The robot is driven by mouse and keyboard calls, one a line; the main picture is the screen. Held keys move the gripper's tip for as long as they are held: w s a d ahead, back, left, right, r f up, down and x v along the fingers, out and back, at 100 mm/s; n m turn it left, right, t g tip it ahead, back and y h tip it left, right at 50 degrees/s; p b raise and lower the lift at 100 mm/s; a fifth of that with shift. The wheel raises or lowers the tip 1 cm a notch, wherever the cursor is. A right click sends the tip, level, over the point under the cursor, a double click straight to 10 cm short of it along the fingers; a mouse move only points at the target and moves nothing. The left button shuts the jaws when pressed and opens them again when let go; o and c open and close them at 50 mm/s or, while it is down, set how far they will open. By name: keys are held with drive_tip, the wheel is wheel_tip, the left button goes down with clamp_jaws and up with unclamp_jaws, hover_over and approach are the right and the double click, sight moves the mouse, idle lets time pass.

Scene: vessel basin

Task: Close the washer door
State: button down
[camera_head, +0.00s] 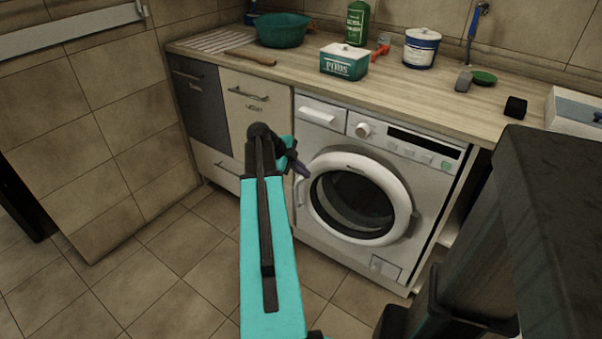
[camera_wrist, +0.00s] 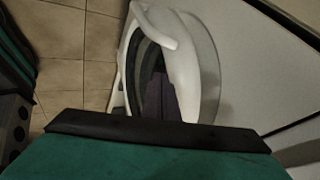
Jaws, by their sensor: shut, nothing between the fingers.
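The white front-loading washer (camera_head: 335,120) stands under the counter. Its round door (camera_head: 405,195), with a white rim and dark glass, lies against or very near the front; I cannot tell if it is latched. The door (camera_wrist: 207,70) fills the middle of the wrist view, with the handle (camera_wrist: 158,28) at the top. My gripper (camera_head: 301,169) is shut and empty, its purple fingers by the door's upper left rim. In the wrist view the fingers (camera_wrist: 168,103) appear over the door; contact is unclear.
The wooden counter (camera_head: 290,70) above holds a green basin (camera_head: 282,30), a pods box (camera_head: 344,62) and a white-and-blue tub (camera_head: 421,48). Cabinet drawers (camera_head: 250,95) stand left of the washer. The tiled floor (camera_head: 170,270) at left is clear.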

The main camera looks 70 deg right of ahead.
drive_tip(key=shift+s+d, duration=0.1)
drive_tip(key=shift+d, duration=0.55)
